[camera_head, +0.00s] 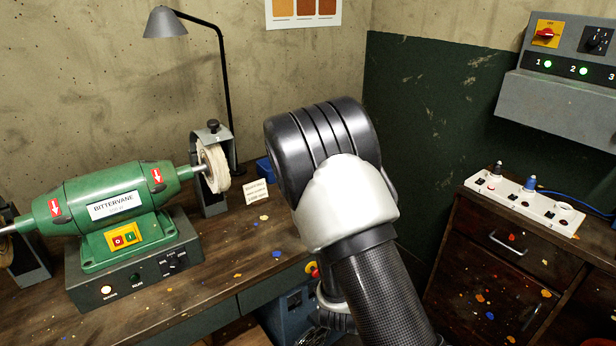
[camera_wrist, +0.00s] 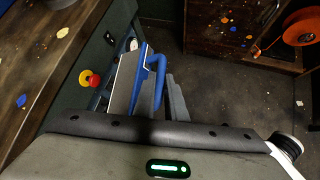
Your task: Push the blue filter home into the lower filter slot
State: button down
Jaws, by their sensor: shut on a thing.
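The blue filter (camera_wrist: 157,62) shows in the wrist view as a blue handle bar and edge beside the dust unit under the bench. My gripper (camera_wrist: 148,82) is shut on it, with grey fingers on either side of the blue part. The gripper body covers the bottom of the wrist view. The lower filter slot is hidden, and I cannot tell how deep the filter sits. In the head view my arm hides the gripper and filter. Part of a blue-grey unit (camera_head: 292,312) shows beneath the bench there.
A red and yellow stop button (camera_wrist: 90,79) is on the bench front, close left of the gripper. The bench (camera_head: 235,252) carries a green polishing machine (camera_head: 115,210) and a lamp (camera_head: 165,22). A drawer cabinet (camera_head: 510,255) stands right. An orange reel (camera_wrist: 301,27) shows at upper right.

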notch_tip(320, 180, up, 24)
jog(key=w+n+y, duration=0.1)
jog(key=n, duration=0.1)
jog(key=shift+w+a+t, duration=0.3)
jog(key=shift+w+a, duration=0.1)
jog(key=shift+r, duration=0.15)
